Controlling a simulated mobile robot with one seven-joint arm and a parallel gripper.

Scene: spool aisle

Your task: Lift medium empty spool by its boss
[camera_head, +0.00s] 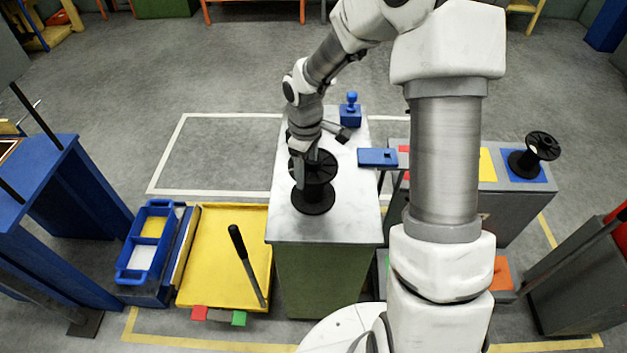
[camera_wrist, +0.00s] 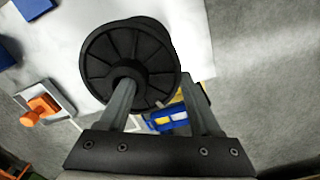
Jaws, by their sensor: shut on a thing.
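A black spool (camera_head: 316,196) with an empty core stands upright on the marble-topped cabinet (camera_head: 340,228). My gripper (camera_head: 302,172) comes down onto its upper flange from above. In the wrist view my gripper (camera_wrist: 157,84) is shut on the spool (camera_wrist: 130,52). The left finger reaches the raised boss at the flange's centre, and the right finger lies at the flange's outer rim. The fingertips are partly hidden, so the exact contact is unclear. I cannot tell whether the lower flange touches the marble.
A blue knobbed block (camera_head: 350,110) and a flat blue piece (camera_head: 377,157) are towards the back. Another black spool (camera_head: 541,146) sits on a blue pad at right. A yellow cart (camera_head: 222,260) with an upright handle and a blue tote (camera_head: 147,240) stand left.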

